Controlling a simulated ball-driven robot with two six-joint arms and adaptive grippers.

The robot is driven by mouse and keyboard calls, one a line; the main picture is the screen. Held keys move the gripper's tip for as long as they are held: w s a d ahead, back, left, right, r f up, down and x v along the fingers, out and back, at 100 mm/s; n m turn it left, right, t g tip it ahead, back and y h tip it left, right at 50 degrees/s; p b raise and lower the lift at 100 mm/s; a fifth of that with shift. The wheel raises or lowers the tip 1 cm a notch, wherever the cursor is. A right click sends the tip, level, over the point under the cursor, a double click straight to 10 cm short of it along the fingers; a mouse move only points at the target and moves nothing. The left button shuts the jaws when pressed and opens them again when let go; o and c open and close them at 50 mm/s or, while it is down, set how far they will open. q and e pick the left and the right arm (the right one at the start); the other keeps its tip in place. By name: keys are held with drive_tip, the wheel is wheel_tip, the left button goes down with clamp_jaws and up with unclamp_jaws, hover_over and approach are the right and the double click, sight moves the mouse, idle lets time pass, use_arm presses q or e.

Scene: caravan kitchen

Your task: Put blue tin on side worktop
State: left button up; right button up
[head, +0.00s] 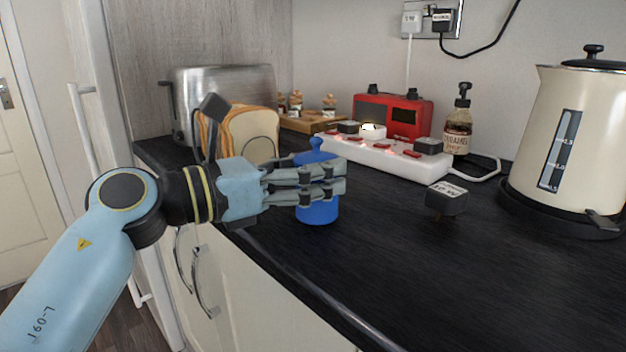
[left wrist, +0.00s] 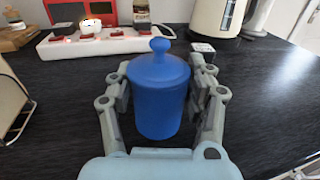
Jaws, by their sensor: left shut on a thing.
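The blue tin (head: 317,211), with a knobbed lid, stands upright at the front edge area of the black worktop (head: 400,265) in the head view. In the left wrist view the tin (left wrist: 160,95) is between the fingers. My left gripper (head: 335,180) is shut on the tin, with its fingers around the tin's middle; the fingers also show in the left wrist view (left wrist: 160,90). I cannot tell whether the tin's base touches the worktop. My right gripper is not in view.
A black plug adapter (head: 446,199) and a cream kettle (head: 570,140) stand to the right. A white power strip (head: 385,160), sauce bottle (head: 458,125) and red radio (head: 393,112) are behind. Bread (head: 250,135) and a toaster (head: 225,85) stand left. The front right worktop is clear.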

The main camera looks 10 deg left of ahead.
use_arm(q)
drive_tip(key=shift+f, duration=0.25)
drive_tip(key=shift+f, duration=0.2)
drive_tip(key=o, duration=1.2)
drive_tip(key=shift+c, duration=0.2)
